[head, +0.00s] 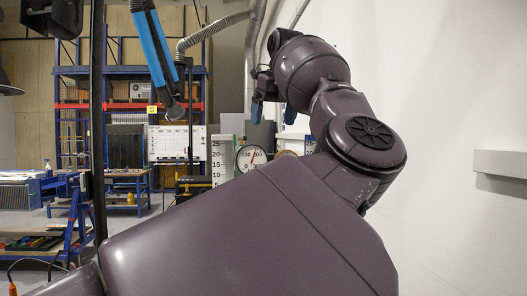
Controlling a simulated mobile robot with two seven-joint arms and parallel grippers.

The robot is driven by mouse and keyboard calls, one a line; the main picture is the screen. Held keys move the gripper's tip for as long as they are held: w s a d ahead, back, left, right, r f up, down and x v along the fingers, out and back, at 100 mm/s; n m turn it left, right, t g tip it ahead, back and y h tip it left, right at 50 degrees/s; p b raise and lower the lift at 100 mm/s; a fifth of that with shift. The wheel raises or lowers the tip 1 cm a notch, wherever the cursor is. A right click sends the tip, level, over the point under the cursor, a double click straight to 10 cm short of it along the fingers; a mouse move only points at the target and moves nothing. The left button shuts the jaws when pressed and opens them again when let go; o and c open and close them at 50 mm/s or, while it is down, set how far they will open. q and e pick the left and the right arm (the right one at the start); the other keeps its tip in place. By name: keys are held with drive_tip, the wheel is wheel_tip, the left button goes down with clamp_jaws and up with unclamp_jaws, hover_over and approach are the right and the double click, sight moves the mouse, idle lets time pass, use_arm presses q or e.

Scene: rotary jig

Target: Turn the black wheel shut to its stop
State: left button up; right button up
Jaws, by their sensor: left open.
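A white scale board (222,158) with numbers stands just left of the gauge. My right gripper is not in view.
A white wall (450,80) with a grey ledge (501,163) closes off the right. A black post (98,120) stands at the left. A blue hanging tube (153,45) is at the upper left. Blue shelving (130,72) and workbenches stand farther back.

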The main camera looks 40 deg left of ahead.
use_arm(q)
drive_tip(key=p+x, duration=0.1)
drive_tip(key=x, duration=0.8)
drive_tip(key=shift+a+f, duration=0.2)
drive_tip(key=shift+f, duration=0.05)
drive_tip(key=c, duration=0.9)
